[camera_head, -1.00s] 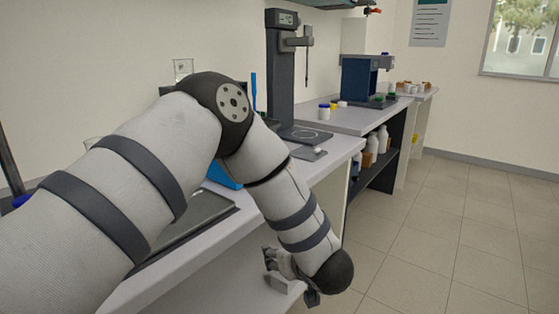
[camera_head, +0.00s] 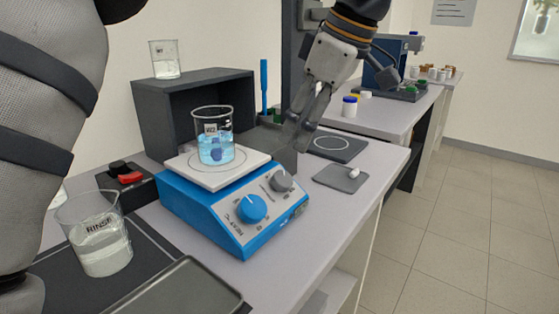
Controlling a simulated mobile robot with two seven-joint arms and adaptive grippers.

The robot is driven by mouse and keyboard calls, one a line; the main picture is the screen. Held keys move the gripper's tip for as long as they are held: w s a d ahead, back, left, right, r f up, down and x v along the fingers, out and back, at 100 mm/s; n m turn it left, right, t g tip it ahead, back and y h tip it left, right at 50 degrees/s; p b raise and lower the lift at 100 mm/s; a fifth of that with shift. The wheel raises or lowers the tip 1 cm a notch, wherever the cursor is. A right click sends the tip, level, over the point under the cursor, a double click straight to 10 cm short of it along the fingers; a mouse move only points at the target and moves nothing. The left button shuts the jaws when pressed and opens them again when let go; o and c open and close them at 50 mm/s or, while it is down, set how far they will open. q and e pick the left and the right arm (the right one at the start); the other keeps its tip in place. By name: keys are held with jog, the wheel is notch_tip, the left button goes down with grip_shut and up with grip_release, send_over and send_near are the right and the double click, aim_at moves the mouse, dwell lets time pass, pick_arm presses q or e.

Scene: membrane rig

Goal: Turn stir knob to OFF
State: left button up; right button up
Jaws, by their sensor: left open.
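A blue stirrer hotplate (camera_head: 200,205) with a white top stands on the bench. A beaker of blue liquid (camera_head: 213,148) stands on the white top. My left gripper (camera_head: 292,145) is open and points down, behind and above the grey knob, apart from both knobs. My right gripper is not in view.
A dark open-fronted box (camera_head: 160,105) stands behind the hotplate, with a beaker (camera_head: 165,60) on top. A RINSE beaker (camera_head: 100,240) and a red switch (camera_head: 128,176) are at left. A grey pad (camera_head: 342,178) lies at right.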

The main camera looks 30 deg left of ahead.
aim_at(284, 178)
pick_arm(q)
jog(key=x, duration=1.1)
jog(key=shift+s+f+p, duration=0.2)
jog(key=shift+f+p, duration=0.1)
jog(key=shift+f, duration=0.1)
jog(key=shift+c, duration=0.4)
jog(key=c, duration=1.1)
